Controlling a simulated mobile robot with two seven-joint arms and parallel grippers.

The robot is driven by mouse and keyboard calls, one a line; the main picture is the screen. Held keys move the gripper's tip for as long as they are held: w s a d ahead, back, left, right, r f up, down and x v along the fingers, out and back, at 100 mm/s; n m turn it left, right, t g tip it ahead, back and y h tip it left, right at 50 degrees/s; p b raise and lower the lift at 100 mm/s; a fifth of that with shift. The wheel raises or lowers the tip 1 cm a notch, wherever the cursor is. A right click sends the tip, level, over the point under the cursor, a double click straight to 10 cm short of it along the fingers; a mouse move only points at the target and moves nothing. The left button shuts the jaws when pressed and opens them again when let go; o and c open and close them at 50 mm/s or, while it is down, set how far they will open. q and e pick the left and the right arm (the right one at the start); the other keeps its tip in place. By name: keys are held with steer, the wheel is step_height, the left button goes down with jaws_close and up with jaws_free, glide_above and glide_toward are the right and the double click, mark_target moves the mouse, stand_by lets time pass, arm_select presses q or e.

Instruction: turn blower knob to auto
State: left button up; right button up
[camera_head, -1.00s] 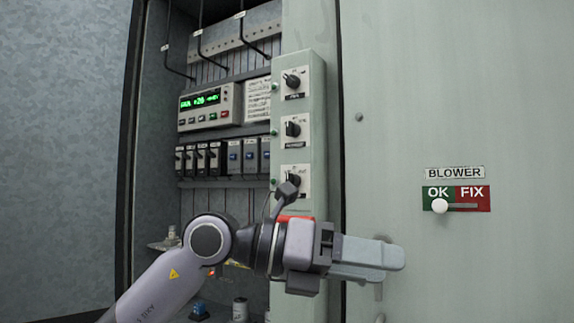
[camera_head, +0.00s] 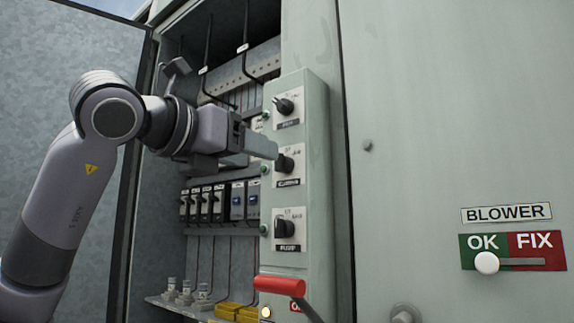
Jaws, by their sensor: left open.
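Three black rotary knobs sit on a pale green panel: a top knob (camera_head: 285,106), a middle knob (camera_head: 284,163) and a bottom knob (camera_head: 285,228). Each has a white label plate, but the lettering is too small to tell surely which one is the blower knob or which position it points to. My left gripper (camera_head: 264,148) is open, pointing right, with its fingertips just up and left of the middle knob. I cannot tell whether it touches the knob. My right gripper is not in view.
A BLOWER sign (camera_head: 506,213) with a white OK/FIX slider (camera_head: 487,263) is on the cabinet face at right. A red lever handle (camera_head: 280,286) juts out below the knobs. Breakers (camera_head: 206,203) line the recess at left. The cabinet face right of the panel is mostly clear.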

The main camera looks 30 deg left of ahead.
mark_target(282, 164)
arm_select(q)
steer(key=w+p, duration=0.1)
steer(key=w, duration=0.5)
steer(key=shift+w+d+p, duration=0.2)
steer(key=shift+d+p, duration=0.05)
steer(key=shift+p, duration=0.1)
jaws_close()
